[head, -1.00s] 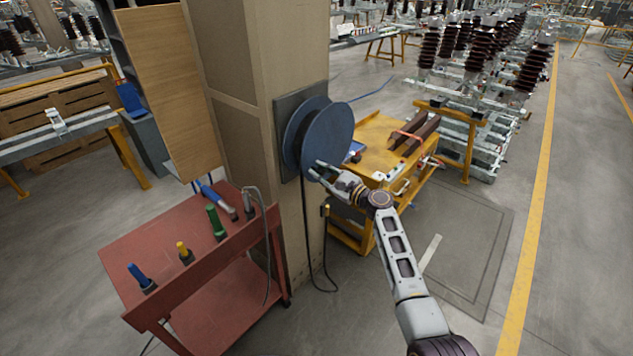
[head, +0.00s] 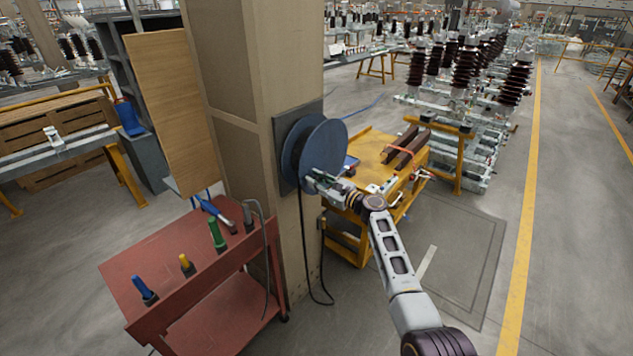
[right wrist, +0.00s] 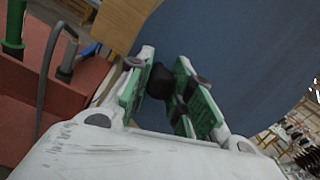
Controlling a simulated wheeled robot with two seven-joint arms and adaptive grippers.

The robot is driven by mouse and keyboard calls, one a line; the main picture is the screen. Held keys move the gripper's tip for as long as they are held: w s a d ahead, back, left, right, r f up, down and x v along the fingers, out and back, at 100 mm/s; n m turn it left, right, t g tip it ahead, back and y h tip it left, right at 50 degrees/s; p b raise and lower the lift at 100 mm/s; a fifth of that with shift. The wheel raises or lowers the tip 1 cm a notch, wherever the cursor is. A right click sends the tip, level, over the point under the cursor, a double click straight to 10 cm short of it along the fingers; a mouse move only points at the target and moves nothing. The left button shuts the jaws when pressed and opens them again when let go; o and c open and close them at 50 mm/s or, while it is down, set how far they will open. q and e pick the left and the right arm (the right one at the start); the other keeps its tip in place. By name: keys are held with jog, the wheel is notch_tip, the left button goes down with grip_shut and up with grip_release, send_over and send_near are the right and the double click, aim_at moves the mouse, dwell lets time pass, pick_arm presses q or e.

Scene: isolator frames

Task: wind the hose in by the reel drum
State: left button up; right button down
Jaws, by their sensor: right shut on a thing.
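The blue reel drum (head: 322,148) is mounted on a dark plate on the side of the beige pillar. The black hose (head: 303,245) hangs from under the drum, loops near the floor and comes back up to an end (head: 322,222) by the pillar. My right gripper (head: 309,181) is at the lower front of the drum's face. In the right wrist view the green finger pads are shut on a black knob (right wrist: 160,82) in front of the blue disc. The gripper covers the knob in the head view. My left gripper is not in view.
A red cart (head: 160,245) with several coloured-handled tools stands left of the pillar (head: 262,70). A yellow cart (head: 375,160) with brown bars stands close behind my right forearm. Open grey floor lies to the right, up to a yellow line.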

jog(key=c, duration=1.2)
grip_release()
jog(key=shift+v, duration=0.9)
jog(key=v, duration=1)
jog(key=shift+s, duration=0.1)
